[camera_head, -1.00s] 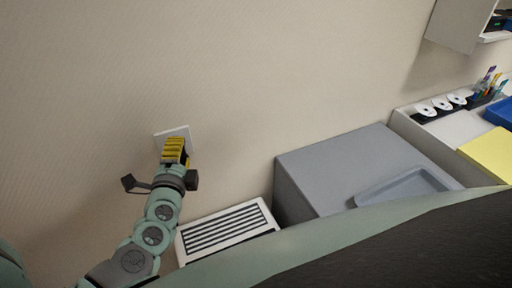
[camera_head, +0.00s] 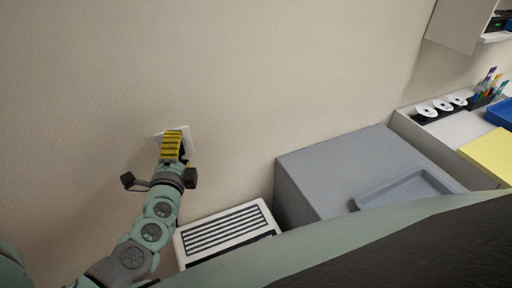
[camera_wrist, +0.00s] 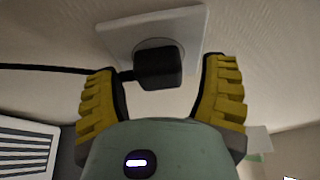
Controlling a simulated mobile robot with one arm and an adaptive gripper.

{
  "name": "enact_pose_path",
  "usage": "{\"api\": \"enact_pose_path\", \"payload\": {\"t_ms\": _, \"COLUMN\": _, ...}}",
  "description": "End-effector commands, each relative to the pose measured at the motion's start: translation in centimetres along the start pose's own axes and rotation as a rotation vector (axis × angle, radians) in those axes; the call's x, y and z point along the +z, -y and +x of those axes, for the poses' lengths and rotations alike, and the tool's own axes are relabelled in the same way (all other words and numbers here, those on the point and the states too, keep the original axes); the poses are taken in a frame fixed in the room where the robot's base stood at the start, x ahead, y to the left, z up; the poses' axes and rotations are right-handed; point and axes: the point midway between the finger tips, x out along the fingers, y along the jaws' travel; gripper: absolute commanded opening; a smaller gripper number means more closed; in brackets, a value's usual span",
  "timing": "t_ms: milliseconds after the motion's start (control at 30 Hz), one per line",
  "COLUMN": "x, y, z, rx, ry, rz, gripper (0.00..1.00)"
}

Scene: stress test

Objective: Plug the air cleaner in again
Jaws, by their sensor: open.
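A white wall outlet plate (camera_head: 187,139) is on the beige wall, partly hidden behind my gripper (camera_head: 173,135). In the wrist view the plate (camera_wrist: 190,24) has a round socket with a black plug (camera_wrist: 158,66) at it; I cannot tell how deep the plug sits. A black cord (camera_wrist: 45,68) runs from the plug to the left. My gripper's yellow ribbed fingers (camera_wrist: 160,72) are open, one on each side of the plug, with visible gaps to it. The air cleaner (camera_head: 228,231), a white box with a dark slatted grille, stands below, right of my arm.
A grey cabinet (camera_head: 320,165) with a grey tray (camera_head: 410,188) on top stands right of the air cleaner. Farther right is a counter with white discs, pens, a yellow sheet (camera_head: 490,155) and a blue tray. A wall cabinet (camera_head: 460,22) hangs upper right. The wall around the outlet is bare.

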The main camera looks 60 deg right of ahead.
Motion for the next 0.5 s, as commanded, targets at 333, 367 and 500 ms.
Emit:
{"api": "enact_pose_path", "payload": {"t_ms": 333, "x": 0.1, "y": -0.1, "z": -3.6, "rx": 0.002, "ry": 0.001, "rz": 0.001, "gripper": 0.72}}
{"api": "enact_pose_path", "payload": {"t_ms": 367, "x": 0.0, "y": -0.1, "z": -4.1, "rx": 0.003, "ry": -0.001, "rz": 0.001, "gripper": 0.72}}
{"api": "enact_pose_path", "payload": {"t_ms": 500, "x": 0.1, "y": -0.2, "z": -6.4, "rx": 0.005, "ry": 0.0, "rz": 0.002, "gripper": 0.72}}
